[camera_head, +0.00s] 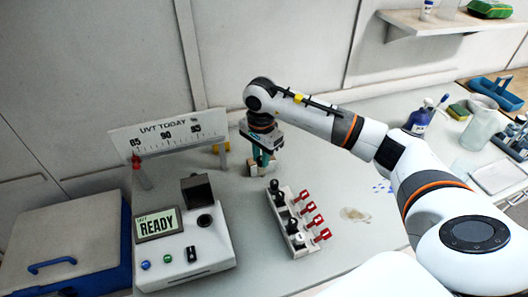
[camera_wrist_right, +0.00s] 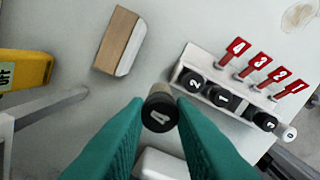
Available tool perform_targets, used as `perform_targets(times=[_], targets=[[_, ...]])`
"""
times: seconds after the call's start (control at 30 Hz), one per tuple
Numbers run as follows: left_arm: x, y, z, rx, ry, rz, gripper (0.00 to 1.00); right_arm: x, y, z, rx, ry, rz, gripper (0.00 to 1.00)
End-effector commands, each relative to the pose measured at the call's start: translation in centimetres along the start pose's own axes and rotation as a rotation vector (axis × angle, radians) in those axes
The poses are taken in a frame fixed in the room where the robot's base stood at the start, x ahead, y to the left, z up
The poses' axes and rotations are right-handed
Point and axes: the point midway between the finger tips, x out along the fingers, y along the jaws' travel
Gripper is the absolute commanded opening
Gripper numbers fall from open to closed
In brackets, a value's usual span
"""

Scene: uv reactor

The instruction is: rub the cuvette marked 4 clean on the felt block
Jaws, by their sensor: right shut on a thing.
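My right gripper (camera_head: 262,157) is shut on the cuvette marked 4 (camera_wrist_right: 160,113), whose black cap shows between the green fingers in the wrist view. The cuvette's body is mostly hidden below the cap. The felt block (camera_wrist_right: 119,41), brown with a pale felt side, lies just beyond and left of the cuvette in that view, with a gap between them. In the head view the block (camera_head: 252,171) is partly hidden under the gripper. My left gripper is not in view.
A white rack (camera_head: 291,222) holds black-capped cuvettes 1, 2 and 3 and a white-capped one, beside red numbered tags. The reader (camera_head: 183,236) shows "READY". A scale board (camera_head: 166,136) stands behind it. A beige stain (camera_head: 355,214) lies right of the rack.

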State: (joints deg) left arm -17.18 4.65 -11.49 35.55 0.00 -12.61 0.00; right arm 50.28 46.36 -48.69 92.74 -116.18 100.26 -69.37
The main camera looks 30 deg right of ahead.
Motion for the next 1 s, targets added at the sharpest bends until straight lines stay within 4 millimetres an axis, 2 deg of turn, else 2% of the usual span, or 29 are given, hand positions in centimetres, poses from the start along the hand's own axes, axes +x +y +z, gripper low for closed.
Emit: perform_targets(times=[0.1,0.23,0.5,0.63,0.8,1.0], targets=[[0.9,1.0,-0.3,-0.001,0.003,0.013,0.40,1.6,0.1,0.1,0.002,0.000,-0.002,0.01],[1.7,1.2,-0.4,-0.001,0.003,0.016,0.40,2.8,0.2,0.2,0.001,0.000,-0.002,0.01],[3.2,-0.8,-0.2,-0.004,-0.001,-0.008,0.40,5.5,0.6,0.3,0.002,0.000,-0.001,0.01],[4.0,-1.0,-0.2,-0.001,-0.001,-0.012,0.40,6.8,0.7,0.4,0.001,0.001,-0.001,0.01],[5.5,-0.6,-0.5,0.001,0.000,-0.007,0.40,7.0,2.2,1.2,0.003,-0.002,0.002,0.01],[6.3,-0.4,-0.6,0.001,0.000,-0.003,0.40,7.1,3.1,1.6,0.002,0.000,0.001,0.01]])
